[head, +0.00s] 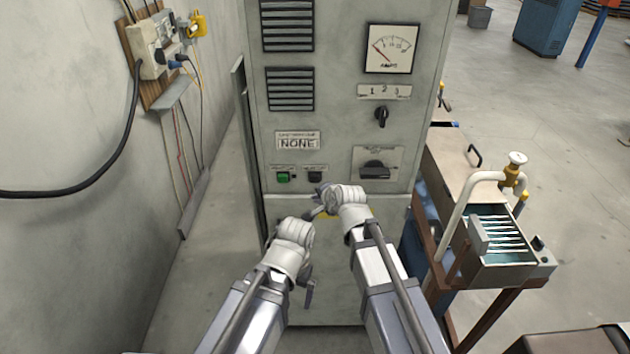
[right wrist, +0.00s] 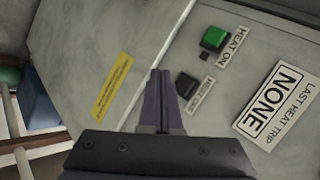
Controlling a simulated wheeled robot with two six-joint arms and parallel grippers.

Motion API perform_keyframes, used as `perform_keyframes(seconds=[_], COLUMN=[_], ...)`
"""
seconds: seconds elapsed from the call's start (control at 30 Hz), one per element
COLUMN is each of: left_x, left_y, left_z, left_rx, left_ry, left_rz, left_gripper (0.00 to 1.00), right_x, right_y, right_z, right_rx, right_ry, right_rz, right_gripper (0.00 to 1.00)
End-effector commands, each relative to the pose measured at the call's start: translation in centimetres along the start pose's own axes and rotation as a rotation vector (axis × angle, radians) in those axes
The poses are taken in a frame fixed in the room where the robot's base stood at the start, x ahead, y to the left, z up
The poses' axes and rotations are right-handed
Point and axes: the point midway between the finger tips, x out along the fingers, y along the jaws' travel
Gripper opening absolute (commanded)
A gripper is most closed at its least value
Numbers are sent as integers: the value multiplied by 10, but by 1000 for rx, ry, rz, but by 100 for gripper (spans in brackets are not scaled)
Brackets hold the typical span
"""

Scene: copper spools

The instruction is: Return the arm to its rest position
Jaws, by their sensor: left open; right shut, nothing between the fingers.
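My right gripper (head: 319,200) is shut and empty in front of the grey cabinet (head: 335,110), a little below the black button (head: 315,176). In the right wrist view its closed fingers (right wrist: 160,88) point toward the panel. There the black button (right wrist: 187,85) is just right of the fingertips, and the green button (right wrist: 214,38) marked HEAT ON is above it. I cannot tell the exact gap to the panel. My left gripper (head: 308,294) is lower and to the left, open and empty, in front of the cabinet's lower part. Its fingers are partly hidden.
The cabinet has an amps gauge (head: 389,48), a selector knob (head: 381,117) and a rotary handle (head: 375,171). A wall socket box (head: 150,55) with cables is at left. A water-fed bench unit (head: 495,240) stands close at right. Floor between wall and cabinet is clear.

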Motion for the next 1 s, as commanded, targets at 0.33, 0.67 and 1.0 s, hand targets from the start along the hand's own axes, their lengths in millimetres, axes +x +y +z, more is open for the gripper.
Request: perform_keyframes(seconds=[0.33,0.67,1.0], left_x=[0,12,67], left_y=[0,1,6], left_z=[0,-1,-4], left_rx=[0,1,6], left_ry=[0,0,0], left_rz=[0,0,-1], left_gripper=[100,100,100], right_x=[0,1,-44], right_y=[0,28,206], right_z=[0,17,96], right_rx=[0,-110,-903], right_ry=[0,-32,-404], right_rz=[0,69,534], right_gripper=[0,0,0])
